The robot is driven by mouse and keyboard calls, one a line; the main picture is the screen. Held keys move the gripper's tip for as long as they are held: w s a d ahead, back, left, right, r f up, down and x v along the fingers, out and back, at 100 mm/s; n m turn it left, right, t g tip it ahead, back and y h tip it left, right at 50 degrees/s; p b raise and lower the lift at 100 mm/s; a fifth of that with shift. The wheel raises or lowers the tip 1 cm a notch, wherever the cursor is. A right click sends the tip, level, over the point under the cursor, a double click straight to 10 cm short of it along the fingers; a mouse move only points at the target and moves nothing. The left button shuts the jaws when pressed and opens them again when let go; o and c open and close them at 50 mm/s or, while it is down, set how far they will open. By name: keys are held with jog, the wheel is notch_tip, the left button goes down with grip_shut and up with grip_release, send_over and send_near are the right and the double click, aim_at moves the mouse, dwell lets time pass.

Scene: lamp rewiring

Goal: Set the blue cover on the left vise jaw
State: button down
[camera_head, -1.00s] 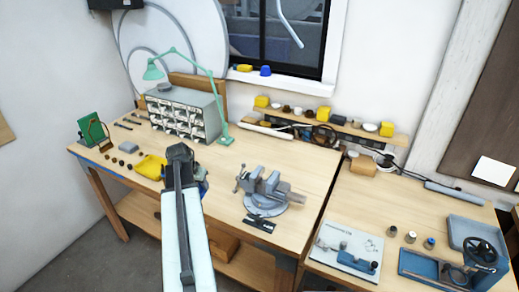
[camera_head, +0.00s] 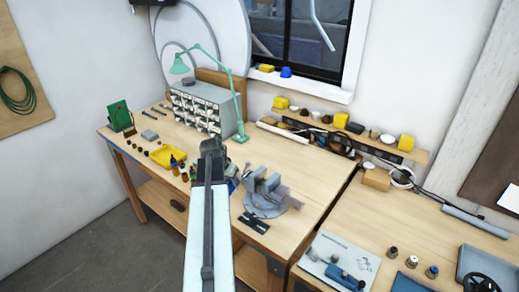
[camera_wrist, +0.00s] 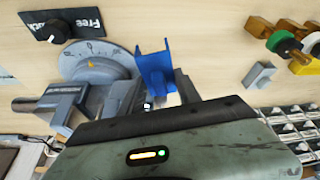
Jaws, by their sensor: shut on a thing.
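The blue cover (camera_wrist: 157,68) is in my gripper (camera_wrist: 158,92) in the wrist view, a folded piece with upright flanges. My gripper is shut on it; the dark body at the bottom hides part of the hold. The grey vise (camera_wrist: 95,65) stands just left of the cover in the wrist view, its jaws partly hidden by my wrist. In the head view the vise (camera_head: 272,192) is right of my arm's end, and a bit of the blue cover (camera_head: 233,184) shows beside the arm. The cover appears above the bench; I cannot tell whether it touches the left jaw.
A black plate (camera_head: 253,222) lies in front of the vise. Several small bottles (camera_head: 183,170) and a yellow tray (camera_head: 167,155) are to the left. A drawer cabinet (camera_head: 200,108) and a green lamp (camera_head: 240,138) stand behind. A small grey block (camera_wrist: 260,74) lies right of the cover.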

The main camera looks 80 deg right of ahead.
notch_tip(320, 180, up, 9)
jog(key=s+d+p, duration=0.2)
jog(key=s+p, duration=0.1)
jog(key=p, duration=0.6)
notch_tip(320, 180, up, 6)
jog(key=m+g+p, duration=0.1)
jog(key=m+p, duration=0.2)
jog(key=p, duration=0.3)
send_over(259, 170)
jog(key=f+b, duration=0.9)
jog(key=shift+w+a+f+b, duration=0.25)
jog(key=shift+a+f+b, duration=0.05)
jog(key=shift+a+b, duration=0.1)
jog(key=shift+f, duration=0.25)
jog(key=c, duration=0.8)
grip_release()
jog(key=shift+o, duration=0.2)
jog(key=shift+r, duration=0.1)
jog(key=p+v, duration=0.7)
jog(key=v, duration=0.1)
jog(key=shift+d, duration=0.1)
